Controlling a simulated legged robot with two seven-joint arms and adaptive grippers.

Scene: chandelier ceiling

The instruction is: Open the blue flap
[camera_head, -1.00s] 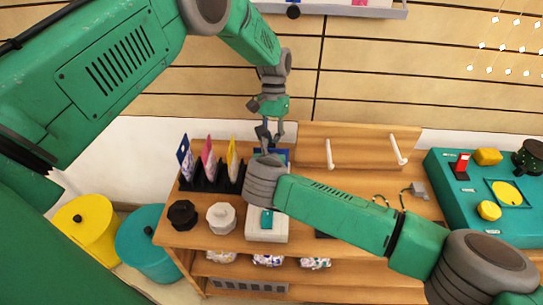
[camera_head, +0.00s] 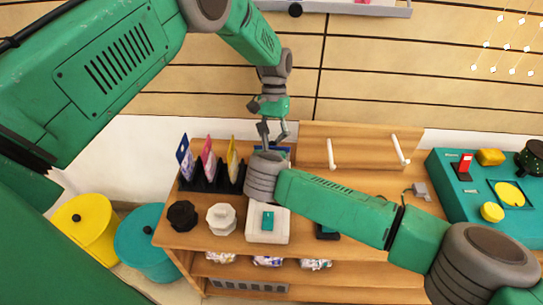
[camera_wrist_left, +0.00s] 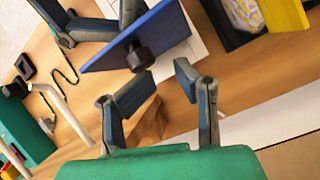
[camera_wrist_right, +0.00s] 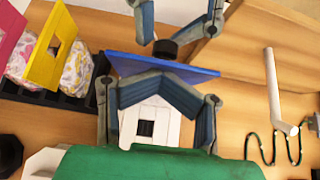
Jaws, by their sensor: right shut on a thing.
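The blue flap (camera_wrist_right: 165,65) is a flat blue panel with a black knob (camera_wrist_right: 166,48); it also shows in the left wrist view (camera_wrist_left: 150,32). In the head view only a bit of blue (camera_head: 286,150) shows behind my right wrist. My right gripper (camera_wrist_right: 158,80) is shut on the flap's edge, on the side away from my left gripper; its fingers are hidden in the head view. My left gripper (camera_head: 272,138) is open above the flap, and its fingertips in the left wrist view (camera_wrist_left: 163,75) are apart, close to the knob and not closed on it.
A black rack (camera_head: 212,182) with colored packets stands left of the flap. A white box (camera_head: 282,230) with a teal piece, a white jar (camera_head: 221,218) and a black jar (camera_head: 183,215) are in front. A wooden board with white pegs (camera_head: 331,152) stands behind, right.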

